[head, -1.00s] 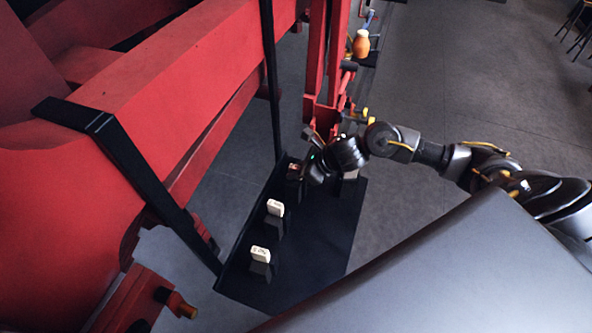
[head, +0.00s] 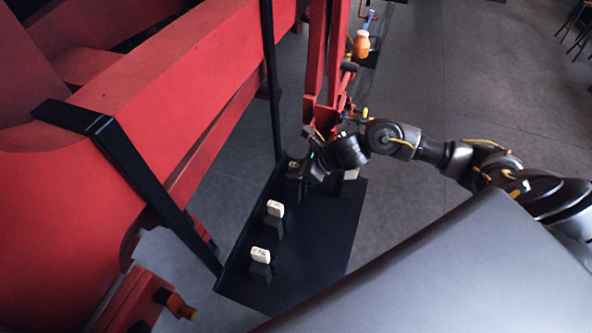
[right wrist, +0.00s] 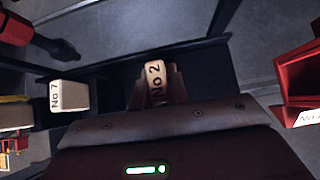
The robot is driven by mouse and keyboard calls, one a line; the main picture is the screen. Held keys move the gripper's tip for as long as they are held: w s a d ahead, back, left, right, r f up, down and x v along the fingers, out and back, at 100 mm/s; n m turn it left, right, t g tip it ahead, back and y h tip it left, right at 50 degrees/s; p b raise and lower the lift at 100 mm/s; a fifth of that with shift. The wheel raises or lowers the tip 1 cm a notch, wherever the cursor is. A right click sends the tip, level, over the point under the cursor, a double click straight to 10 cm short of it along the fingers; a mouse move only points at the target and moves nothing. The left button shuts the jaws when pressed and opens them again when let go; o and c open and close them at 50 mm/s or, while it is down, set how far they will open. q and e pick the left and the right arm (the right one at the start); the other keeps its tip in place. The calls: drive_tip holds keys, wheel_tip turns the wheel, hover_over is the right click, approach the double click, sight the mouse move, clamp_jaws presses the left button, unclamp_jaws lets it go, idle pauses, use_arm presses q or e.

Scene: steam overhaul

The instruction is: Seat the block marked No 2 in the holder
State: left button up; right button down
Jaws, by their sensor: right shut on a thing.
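The block marked No 2 (right wrist: 155,75) is pale with dark lettering. It stands between the fingers of my right gripper (right wrist: 157,88), which is shut on it. In the head view my right gripper (head: 303,172) is low over the far end of a black tray (head: 322,235), and its wrist partly hides the block. The wrist view shows dark sloping sides around the block's lower part; I cannot tell whether it touches a support. I cannot make out for certain which part is the holder. My left gripper is not in view.
Two pale blocks (head: 275,208) (head: 261,254) sit on dark stands on the tray; another (head: 350,173) is right of the gripper. A block marked No 7 (right wrist: 70,95) shows in the wrist view. A red beam (head: 170,80) runs left; red uprights (head: 316,60) rise behind.

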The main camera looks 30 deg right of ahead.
drive_tip(key=shift+r, duration=1.05)
